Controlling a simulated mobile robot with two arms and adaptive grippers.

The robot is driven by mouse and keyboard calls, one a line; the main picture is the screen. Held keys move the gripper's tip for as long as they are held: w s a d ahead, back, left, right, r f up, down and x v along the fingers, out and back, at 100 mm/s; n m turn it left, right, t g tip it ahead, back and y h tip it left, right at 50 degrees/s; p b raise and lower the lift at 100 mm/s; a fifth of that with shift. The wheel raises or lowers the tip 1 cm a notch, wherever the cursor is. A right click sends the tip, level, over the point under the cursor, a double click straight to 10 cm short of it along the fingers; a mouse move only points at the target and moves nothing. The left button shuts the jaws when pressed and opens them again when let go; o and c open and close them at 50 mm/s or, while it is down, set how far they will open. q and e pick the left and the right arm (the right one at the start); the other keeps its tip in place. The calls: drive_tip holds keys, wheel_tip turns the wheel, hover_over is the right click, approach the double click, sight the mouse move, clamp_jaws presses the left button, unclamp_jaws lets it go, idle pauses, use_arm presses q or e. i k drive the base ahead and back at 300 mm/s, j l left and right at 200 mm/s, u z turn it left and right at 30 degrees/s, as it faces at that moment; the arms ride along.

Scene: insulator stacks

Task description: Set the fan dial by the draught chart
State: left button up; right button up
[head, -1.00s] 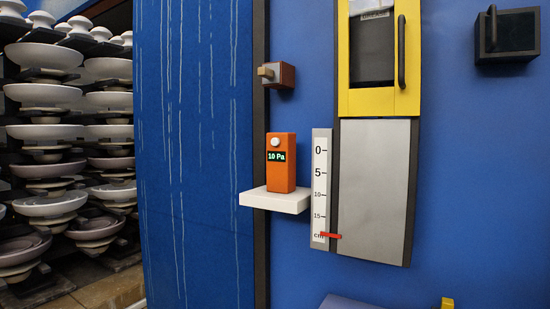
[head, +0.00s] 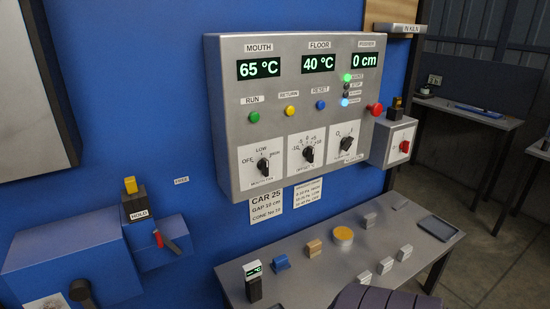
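The fan dial (head: 263,166) is a black knob at the lower left of a grey control panel (head: 228,130). Labels around it read OFF, LOW and what looks like HIGH; its exact pointer setting is too small to tell. A small printed sheet (head: 308,192) under the panel has several lines that look like pressure ranges in Pa with fan settings, but they are blurred. Beside it a larger card (head: 266,201) reads CAR 25, with gap and cone lines. Neither gripper shows in the head view.
The panel shows 65 °C, 40 °C and 0 cm. Two more dials (head: 307,154) (head: 346,143) and RUN (head: 254,117), RETURN and RESET buttons are near. A red button (head: 375,109) is at the right. A grey table (head: 300,282) with small blocks stands below.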

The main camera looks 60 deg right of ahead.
sight(262, 165)
drive_tip(key=z, duration=2.15)
